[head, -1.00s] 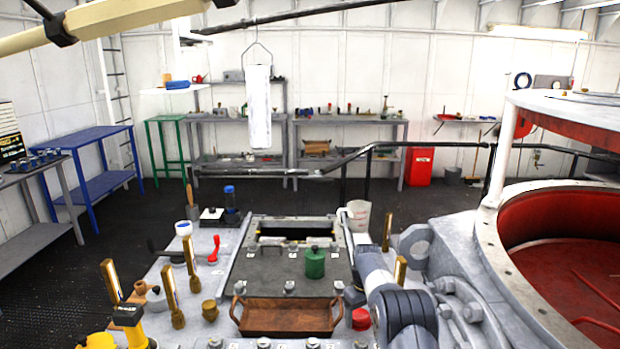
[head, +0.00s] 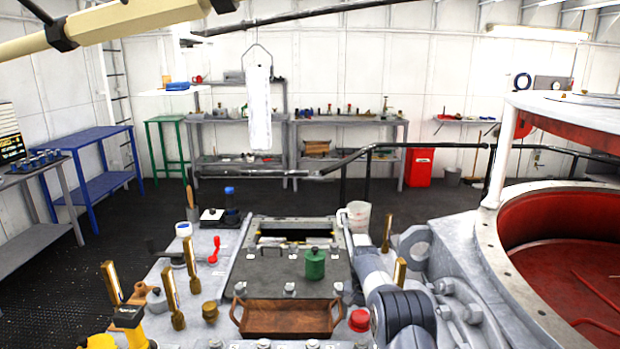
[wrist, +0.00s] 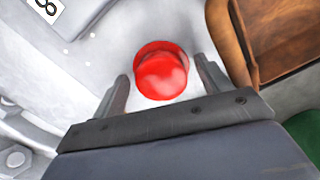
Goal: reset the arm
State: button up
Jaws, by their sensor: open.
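My gripper (wrist: 161,70) shows in the wrist view with its two fingers apart and nothing held. A round red object (wrist: 162,72) lies between and beyond the fingertips there; I cannot tell the depth gap. In the head view the red object (head: 359,320) sits on the grey deck, right of the wooden tray (head: 238,318). My arm (head: 404,315) comes in just right of it, with dark rounded links. The gripper's fingers do not show in the head view.
A green canister (head: 315,265) stands on a dark plate behind the tray. Brass posts (head: 172,297) rise at the left and right. A red handle (head: 214,250) and a white jug (head: 358,217) stand farther back. A large red-lined ring (head: 560,235) fills the right side.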

jog(key=m+p, duration=0.1)
jog(key=m, duration=0.3)
jog(key=shift+a+r+m, duration=0.1)
jog(key=shift+m, duration=0.3)
jog(key=shift+w+m+p, duration=0.1)
jog(key=shift+m+p, duration=1.05)
jog(key=shift+m, duration=0.75)
